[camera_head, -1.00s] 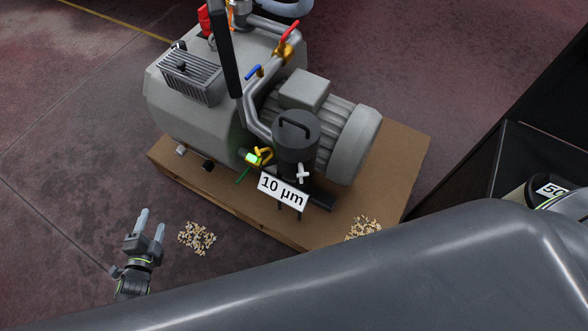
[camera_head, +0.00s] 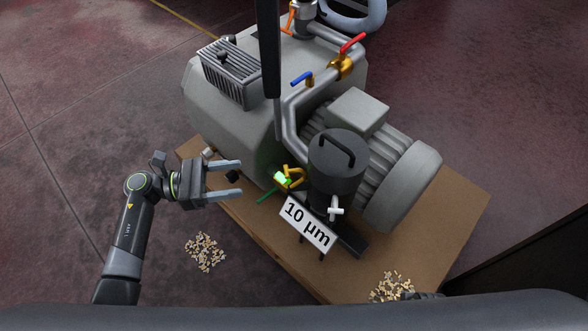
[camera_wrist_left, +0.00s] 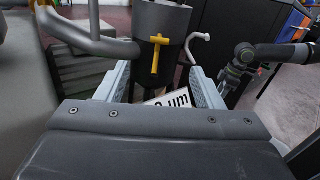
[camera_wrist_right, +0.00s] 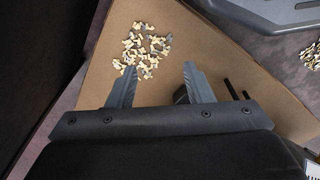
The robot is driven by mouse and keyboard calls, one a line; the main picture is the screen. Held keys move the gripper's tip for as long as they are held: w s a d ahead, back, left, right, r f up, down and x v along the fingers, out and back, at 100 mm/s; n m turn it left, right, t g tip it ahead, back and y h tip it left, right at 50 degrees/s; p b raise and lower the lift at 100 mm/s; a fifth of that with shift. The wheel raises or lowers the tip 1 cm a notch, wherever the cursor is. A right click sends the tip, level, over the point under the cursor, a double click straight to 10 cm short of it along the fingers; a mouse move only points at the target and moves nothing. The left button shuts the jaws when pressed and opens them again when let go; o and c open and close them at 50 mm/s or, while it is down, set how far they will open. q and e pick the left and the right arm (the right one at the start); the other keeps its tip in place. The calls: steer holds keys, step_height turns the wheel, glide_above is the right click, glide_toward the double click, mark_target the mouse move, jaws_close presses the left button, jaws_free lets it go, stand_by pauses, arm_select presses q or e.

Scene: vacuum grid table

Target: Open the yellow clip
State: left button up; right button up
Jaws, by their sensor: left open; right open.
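The yellow clip (camera_head: 294,172) is on the left side of the dark filter canister (camera_head: 337,170) of the pump, beside a glowing green piece (camera_head: 282,179). In the left wrist view the clip (camera_wrist_left: 156,53) hangs upright on the canister's face, seen between my finger tips. My left gripper (camera_head: 240,178) is open and empty, left of the clip with its fingers pointing toward it and a gap between them. My right gripper (camera_wrist_right: 160,70) is open and empty in the right wrist view, above the wooden board near some scattered pellets. In the head view it is mostly hidden at the bottom edge.
A "10 µm" sign (camera_head: 308,226) stands just below the canister. Pellet piles lie on the floor (camera_head: 205,252) and board (camera_head: 390,286).

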mark_target(289, 170)
arm_select(q)
steer(key=d, duration=0.4)
steer(key=w+d, duration=0.1)
steer(key=d, duration=0.4)
steer(key=d+p, duration=0.1)
steer(key=d, duration=0.3)
steer(key=shift+w+d, duration=0.3)
steer(key=shift+w, duration=0.1)
arm_select(e)
steer(key=f, duration=0.3)
steer(key=shift+s+d+f, duration=0.3)
steer(key=shift+s+d, duration=0.05)
steer(key=shift+d, duration=0.05)
arm_select(q)
jaws_close()
